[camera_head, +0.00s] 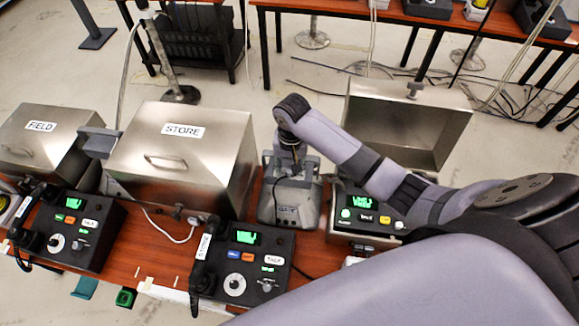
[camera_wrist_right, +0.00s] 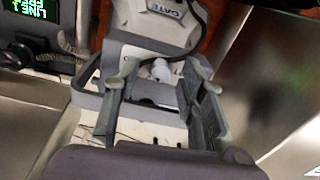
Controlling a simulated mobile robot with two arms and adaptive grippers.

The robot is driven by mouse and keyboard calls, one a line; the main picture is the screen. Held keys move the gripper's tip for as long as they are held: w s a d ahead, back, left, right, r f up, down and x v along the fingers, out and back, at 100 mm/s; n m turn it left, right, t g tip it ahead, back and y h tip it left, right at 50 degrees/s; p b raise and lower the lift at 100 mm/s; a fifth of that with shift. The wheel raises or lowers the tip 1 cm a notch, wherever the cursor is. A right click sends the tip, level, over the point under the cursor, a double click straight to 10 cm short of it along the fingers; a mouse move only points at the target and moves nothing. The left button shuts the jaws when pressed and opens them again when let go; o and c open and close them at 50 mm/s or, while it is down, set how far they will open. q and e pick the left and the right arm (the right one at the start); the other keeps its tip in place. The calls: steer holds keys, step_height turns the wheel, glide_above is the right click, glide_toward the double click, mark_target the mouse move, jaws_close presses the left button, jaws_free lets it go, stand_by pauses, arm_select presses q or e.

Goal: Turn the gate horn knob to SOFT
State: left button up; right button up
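The grey gate horn (camera_head: 290,205) stands on the table between the STORE box and the opened metal box. In the wrist view its GATE label (camera_wrist_right: 166,9) shows upside down. A small white knob (camera_wrist_right: 160,71) sits below that label; its setting cannot be read. My right gripper (camera_head: 288,165) is over the back of the horn, partly hidden by its own wrist. In the wrist view my right gripper (camera_wrist_right: 160,78) is open, with a finger on each side of the knob and a gap to it. My left gripper is not in view.
The STORE box (camera_head: 190,150) stands close left, with the FIELD box (camera_head: 40,143) beyond. The raised lid (camera_head: 405,122) of the opened box stands at right. The store phone (camera_head: 246,262) and another phone (camera_head: 75,232) lie along the front of the table (camera_head: 155,268).

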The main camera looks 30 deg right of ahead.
steer(key=shift+f, duration=0.55)
jaws_close()
